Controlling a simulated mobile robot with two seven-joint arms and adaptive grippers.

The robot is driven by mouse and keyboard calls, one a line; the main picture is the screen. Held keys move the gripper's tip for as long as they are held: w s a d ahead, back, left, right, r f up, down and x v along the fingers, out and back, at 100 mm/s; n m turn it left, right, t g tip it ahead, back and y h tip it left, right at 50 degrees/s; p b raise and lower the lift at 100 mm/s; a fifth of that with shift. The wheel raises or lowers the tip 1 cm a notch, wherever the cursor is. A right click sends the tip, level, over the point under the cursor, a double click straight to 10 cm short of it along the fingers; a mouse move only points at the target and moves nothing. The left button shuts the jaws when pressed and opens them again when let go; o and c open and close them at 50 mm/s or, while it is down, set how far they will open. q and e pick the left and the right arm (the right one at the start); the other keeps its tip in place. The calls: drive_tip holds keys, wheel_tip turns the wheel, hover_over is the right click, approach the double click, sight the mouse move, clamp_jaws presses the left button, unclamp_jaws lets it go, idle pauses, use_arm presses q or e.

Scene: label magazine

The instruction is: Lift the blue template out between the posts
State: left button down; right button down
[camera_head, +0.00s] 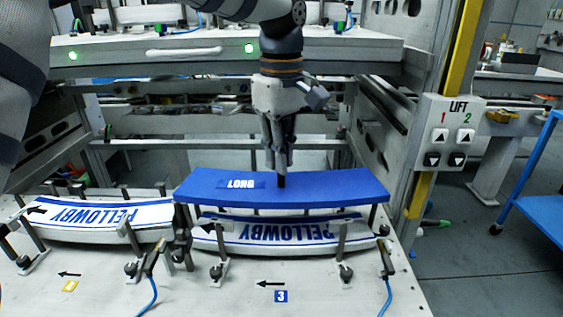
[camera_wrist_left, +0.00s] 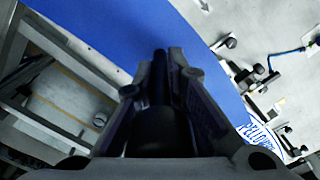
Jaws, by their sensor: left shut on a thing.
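The blue template (camera_head: 325,188) is a long, slightly curved board marked LONG. It is roughly level above the right-hand stack of PELLOWBY labels (camera_head: 290,232), with a narrow gap visible between them. Several posts (camera_head: 341,238) stand around that stack; the template hides their upper ends, so I cannot tell how its edge sits against them. My left gripper (camera_head: 281,178) points down at the template's middle and is shut on a dark knob there. In the left wrist view the fingers (camera_wrist_left: 160,65) are over the blue template (camera_wrist_left: 95,25). My right gripper is not in view.
A second label stack (camera_head: 100,215) between posts is at the left. A machine shelf (camera_head: 215,58) with a pale handle crosses behind my gripper. A LIFT button panel (camera_head: 450,133) and yellow-striped column stand at the right. The bench front (camera_head: 220,300) is mostly clear.

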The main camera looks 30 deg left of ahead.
use_arm(q)
drive_tip(key=shift+r, duration=1.55)
